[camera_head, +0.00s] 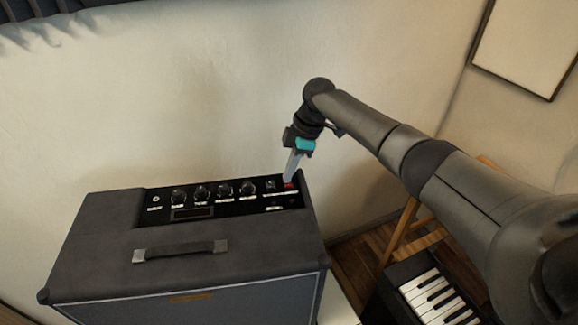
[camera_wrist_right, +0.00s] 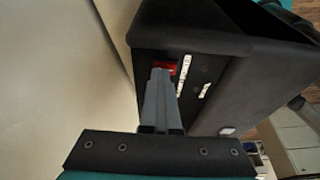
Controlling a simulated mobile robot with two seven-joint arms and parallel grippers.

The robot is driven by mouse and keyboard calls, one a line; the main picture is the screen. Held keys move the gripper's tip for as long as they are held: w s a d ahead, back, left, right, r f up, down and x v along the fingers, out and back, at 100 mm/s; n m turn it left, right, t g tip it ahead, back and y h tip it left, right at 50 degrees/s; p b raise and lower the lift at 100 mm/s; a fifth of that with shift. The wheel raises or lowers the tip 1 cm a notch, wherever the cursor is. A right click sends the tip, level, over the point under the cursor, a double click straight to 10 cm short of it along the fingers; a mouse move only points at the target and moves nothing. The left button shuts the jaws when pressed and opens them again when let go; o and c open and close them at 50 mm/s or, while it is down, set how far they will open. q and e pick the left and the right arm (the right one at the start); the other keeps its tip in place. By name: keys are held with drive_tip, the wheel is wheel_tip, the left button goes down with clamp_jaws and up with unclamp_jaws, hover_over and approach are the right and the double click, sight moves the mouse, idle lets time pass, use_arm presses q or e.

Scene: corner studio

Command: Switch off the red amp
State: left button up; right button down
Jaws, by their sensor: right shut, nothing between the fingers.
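The amp (camera_head: 100,235) is a dark grey box with a black control panel (camera_head: 225,205) set in its top, at the lower left of the head view. It looks grey rather than red. A small red switch (camera_head: 289,186) sits at the panel's right end, and it also shows in the right wrist view (camera_wrist_right: 166,68). My right gripper (camera_head: 289,180) is shut and empty, pointing down with its fingertips at the red switch. In the wrist view the fingertips (camera_wrist_right: 160,72) partly cover the switch; I cannot tell whether they touch it. My left gripper is out of view.
Several knobs (camera_head: 201,193) line the panel, and a handle (camera_head: 180,250) lies on the amp's top. A pale wall (camera_head: 190,90) stands close behind. A keyboard (camera_head: 435,295) and a wooden stand (camera_head: 405,230) are at the lower right.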

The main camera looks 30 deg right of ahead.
drive_tip(key=shift+s+a+f+g, duration=0.15)
drive_tip(key=shift+s+f+g, duration=0.15)
drive_tip(key=shift+s+f, duration=0.25)
drive_tip(key=v, duration=1.6)
drive_tip(key=shift+w+r, duration=0.15)
